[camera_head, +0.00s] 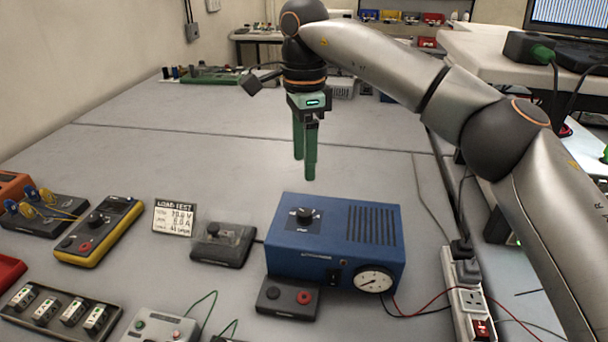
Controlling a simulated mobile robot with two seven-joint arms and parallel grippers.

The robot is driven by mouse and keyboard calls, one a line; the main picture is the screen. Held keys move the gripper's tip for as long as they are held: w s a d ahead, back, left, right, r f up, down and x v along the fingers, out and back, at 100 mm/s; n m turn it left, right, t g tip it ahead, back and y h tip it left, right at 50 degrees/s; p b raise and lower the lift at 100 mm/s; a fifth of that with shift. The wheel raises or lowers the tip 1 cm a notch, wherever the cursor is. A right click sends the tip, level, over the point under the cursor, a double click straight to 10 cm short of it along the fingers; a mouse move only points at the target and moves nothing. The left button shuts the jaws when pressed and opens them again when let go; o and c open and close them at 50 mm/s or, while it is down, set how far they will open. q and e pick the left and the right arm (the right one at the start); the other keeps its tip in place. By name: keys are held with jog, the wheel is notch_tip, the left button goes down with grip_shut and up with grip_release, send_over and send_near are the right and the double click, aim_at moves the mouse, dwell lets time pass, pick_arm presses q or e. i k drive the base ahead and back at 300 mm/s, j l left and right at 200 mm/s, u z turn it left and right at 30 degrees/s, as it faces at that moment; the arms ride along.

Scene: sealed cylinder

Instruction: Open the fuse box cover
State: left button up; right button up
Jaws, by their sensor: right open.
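A small dark box with a clear, smoky cover (226,234) stands on the grey bench left of the blue unit; it looks like the fuse box, and its cover appears shut. My right gripper (305,168) points down with its two green fingers above the bench, behind the blue unit. It is open and empty. It is up and to the right of the fuse box, apart from it. My left gripper is not in view.
The blue unit (375,262) with a knob and gauge stands right of the fuse box. A load test card (174,218) and a yellow multimeter (118,216) are to the left. A tray (117,312) of several fuse-like parts is at lower left. The bench behind is mostly clear.

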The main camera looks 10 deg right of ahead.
aim_at(213, 229)
jog(key=k+j, duration=0.15)
jog(key=k, duration=0.35)
jog(key=k+j, duration=0.15)
jog(key=k, duration=0.35)
